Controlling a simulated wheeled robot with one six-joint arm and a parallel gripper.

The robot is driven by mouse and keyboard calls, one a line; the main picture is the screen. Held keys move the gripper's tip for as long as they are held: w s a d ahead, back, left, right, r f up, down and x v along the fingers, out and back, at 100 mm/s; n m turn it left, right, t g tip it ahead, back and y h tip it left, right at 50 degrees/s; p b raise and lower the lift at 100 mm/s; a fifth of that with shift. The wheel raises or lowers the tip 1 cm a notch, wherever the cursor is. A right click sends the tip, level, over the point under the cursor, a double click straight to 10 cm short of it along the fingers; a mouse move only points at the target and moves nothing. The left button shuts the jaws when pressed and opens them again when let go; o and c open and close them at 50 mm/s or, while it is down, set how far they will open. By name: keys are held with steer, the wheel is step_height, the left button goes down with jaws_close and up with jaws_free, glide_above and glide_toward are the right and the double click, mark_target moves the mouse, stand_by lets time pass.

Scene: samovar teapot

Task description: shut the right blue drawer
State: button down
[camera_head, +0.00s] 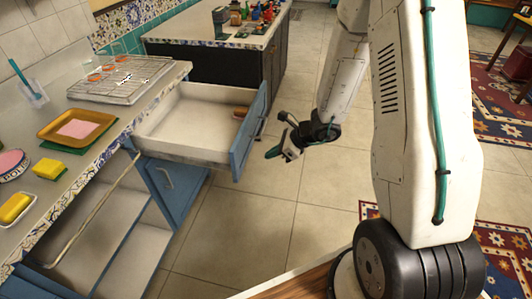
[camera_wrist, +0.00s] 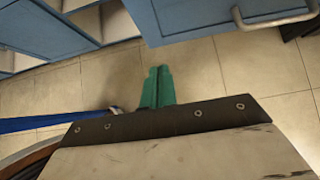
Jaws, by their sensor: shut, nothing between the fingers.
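The blue drawer (camera_head: 243,136) at the counter's right part is pulled far out, with a pale inside and a brown item (camera_head: 241,112) near its front. Its blue front also shows at the top of the wrist view (camera_wrist: 190,17), with a metal handle (camera_wrist: 272,20). My gripper (camera_head: 272,153) is just to the right of the drawer front in the head view, low and apart from it. In the wrist view its two green fingers (camera_wrist: 157,88) are together, with nothing between them, over the tiled floor.
A blue door (camera_head: 172,187) with a handle is below the drawer, and open shelves (camera_head: 130,255) are at lower left. The counter holds a wire rack (camera_head: 115,78), an orange tray (camera_head: 76,126) and sponges. An island (camera_head: 225,65) stands behind. Tiled floor is clear in front of the drawer.

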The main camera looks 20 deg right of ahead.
steer(key=shift+w+a+f, duration=0.9)
steer(key=shift+w+a, duration=0.05)
steer(key=shift+a, duration=0.35)
steer(key=shift+w+a+f, duration=0.9)
steer(key=shift+a, duration=0.35)
steer(key=shift+w+a+f, duration=0.9)
steer(key=shift+w+a, duration=0.05)
steer(key=shift+a, duration=0.35)
